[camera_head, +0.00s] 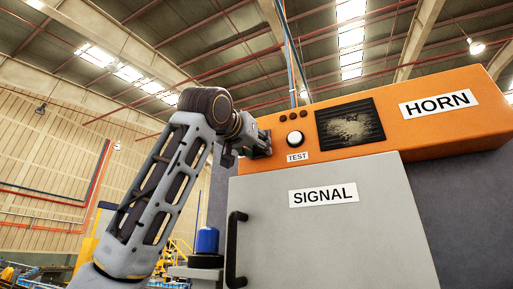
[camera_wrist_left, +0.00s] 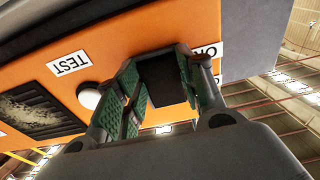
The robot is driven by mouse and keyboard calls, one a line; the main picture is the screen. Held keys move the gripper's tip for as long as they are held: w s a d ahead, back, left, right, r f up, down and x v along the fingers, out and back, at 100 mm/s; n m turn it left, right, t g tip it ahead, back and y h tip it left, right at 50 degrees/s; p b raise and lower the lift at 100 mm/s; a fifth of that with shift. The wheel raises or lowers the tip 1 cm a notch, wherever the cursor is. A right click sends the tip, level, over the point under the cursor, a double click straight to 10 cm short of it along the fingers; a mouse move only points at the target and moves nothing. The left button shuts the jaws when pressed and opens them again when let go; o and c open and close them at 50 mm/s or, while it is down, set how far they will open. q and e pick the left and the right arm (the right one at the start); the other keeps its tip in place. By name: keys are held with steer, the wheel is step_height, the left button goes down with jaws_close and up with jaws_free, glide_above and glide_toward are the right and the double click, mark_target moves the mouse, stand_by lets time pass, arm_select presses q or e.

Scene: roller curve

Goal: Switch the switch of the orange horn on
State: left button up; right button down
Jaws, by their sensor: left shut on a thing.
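The orange horn box (camera_head: 420,130) sits on top of a grey cabinet, with a "HORN" label at its right. Its front also shows in the left wrist view (camera_wrist_left: 115,50), turned round. My left gripper (camera_head: 262,143) is at the left end of this front, left of the white "TEST" button (camera_head: 295,138). In the left wrist view its green-padded fingers (camera_wrist_left: 160,82) are shut on a dark, block-like switch part (camera_wrist_left: 168,88). A white label starting with "O" (camera_wrist_left: 208,50) is partly hidden behind a finger. The switch's position cannot be told. My right gripper is not in view.
Below the horn is a grey door (camera_head: 330,235) labelled "SIGNAL", with a black handle (camera_head: 235,248) at its left edge. A blue dome-like part (camera_head: 207,240) stands left of the handle. A dark grille (camera_head: 350,124) is right of the button. Blue and red pipes rise behind the box.

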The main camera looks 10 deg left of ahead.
arm_select(q)
steer(key=o, duration=1)
steer(key=v, duration=1.2)
steer(key=shift+s, duration=0.1)
stand_by(0.4)
